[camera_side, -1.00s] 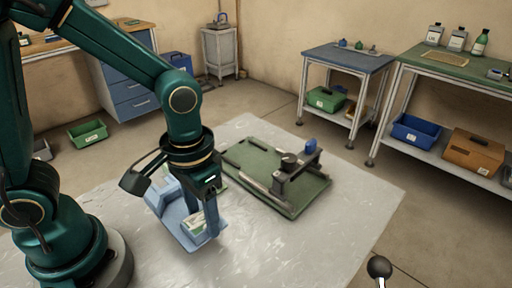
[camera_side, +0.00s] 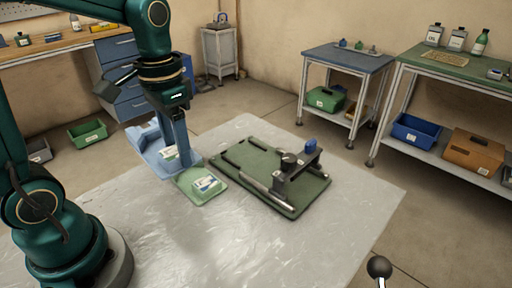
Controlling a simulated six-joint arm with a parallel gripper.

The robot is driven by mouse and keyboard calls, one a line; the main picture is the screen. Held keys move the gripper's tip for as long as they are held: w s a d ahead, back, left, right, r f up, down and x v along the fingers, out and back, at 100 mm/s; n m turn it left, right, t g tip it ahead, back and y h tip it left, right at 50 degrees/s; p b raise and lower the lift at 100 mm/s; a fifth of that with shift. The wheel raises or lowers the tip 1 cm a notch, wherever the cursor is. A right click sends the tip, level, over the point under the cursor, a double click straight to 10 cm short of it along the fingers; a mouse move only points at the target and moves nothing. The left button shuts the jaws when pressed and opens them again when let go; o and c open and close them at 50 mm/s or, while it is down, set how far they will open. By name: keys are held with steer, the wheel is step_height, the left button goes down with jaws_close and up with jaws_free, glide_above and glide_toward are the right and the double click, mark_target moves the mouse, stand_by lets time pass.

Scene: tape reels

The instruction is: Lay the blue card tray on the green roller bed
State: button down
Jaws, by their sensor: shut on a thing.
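The blue card tray (camera_side: 147,145) is in my gripper, at the left part of the pale work surface. A white and green card (camera_side: 170,153) shows in it. My gripper (camera_side: 178,112) points down and is shut on the tray, partly hiding it. The tray looks raised, but its exact height is hard to tell. The green roller bed (camera_side: 258,160) lies flat to the right of the tray, with a dark frame (camera_side: 296,172) and a grey roller (camera_side: 242,180) on it.
A green tray with a white card (camera_side: 202,185) lies between the blue tray and the roller bed. The pale surface (camera_side: 230,235) in front is clear.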

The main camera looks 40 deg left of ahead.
steer(key=w+r, duration=0.2)
steer(key=w, duration=0.1)
steer(key=shift+w+d+r, duration=0.15)
steer(key=shift+d+r, duration=0.05)
steer(key=shift+r, duration=0.8)
steer(key=shift+w, duration=0.1)
